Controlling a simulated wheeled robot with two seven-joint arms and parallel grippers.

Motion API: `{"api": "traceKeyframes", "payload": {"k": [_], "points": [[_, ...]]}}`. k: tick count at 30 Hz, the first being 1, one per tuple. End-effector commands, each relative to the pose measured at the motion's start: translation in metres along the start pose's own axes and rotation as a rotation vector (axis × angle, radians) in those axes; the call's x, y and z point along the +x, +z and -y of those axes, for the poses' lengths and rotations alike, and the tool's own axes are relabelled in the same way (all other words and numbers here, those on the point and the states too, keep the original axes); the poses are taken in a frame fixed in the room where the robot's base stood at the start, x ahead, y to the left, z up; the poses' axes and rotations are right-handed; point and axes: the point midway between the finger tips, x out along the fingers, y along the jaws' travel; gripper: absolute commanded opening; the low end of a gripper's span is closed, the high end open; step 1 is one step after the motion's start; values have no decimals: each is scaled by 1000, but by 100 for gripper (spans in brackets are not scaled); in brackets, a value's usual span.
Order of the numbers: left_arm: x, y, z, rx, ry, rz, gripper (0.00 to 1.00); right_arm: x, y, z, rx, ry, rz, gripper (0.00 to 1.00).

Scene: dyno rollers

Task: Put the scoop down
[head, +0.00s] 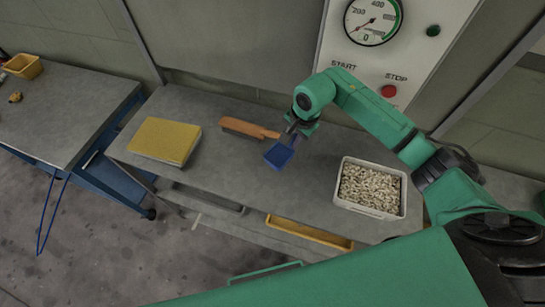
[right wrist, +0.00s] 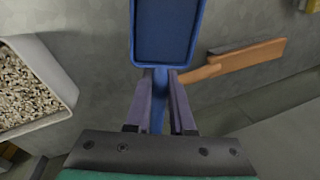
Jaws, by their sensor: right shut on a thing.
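The blue scoop (head: 279,155) is at my right gripper (head: 297,132) in the head view, over the middle of the grey bench. In the right wrist view the scoop (right wrist: 165,35) shows an empty pan, and its handle lies between the two fingers of the gripper (right wrist: 162,88). The right gripper is shut on that handle. I cannot tell whether the scoop touches the bench top (head: 245,165). My left gripper is not in view.
An orange-handled brush (head: 250,130) lies just left of the scoop. A yellow-topped block (head: 165,140) is farther left. A white bin of pale pellets (head: 370,188) stands right. A gauge panel (head: 400,45) stands behind.

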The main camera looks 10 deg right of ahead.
Motion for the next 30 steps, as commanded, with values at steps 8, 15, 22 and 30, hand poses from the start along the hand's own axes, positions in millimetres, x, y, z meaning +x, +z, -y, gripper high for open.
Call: {"api": "traceKeyframes", "payload": {"k": [8,15,22,30], "points": [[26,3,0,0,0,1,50,43,2,-9,2,2,3,0],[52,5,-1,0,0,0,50,91,3,-18,0,1,4,0],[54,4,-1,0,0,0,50,98,2,-20,0,0,0,0],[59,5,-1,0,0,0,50,102,2,-20,0,0,-1,29]]}}
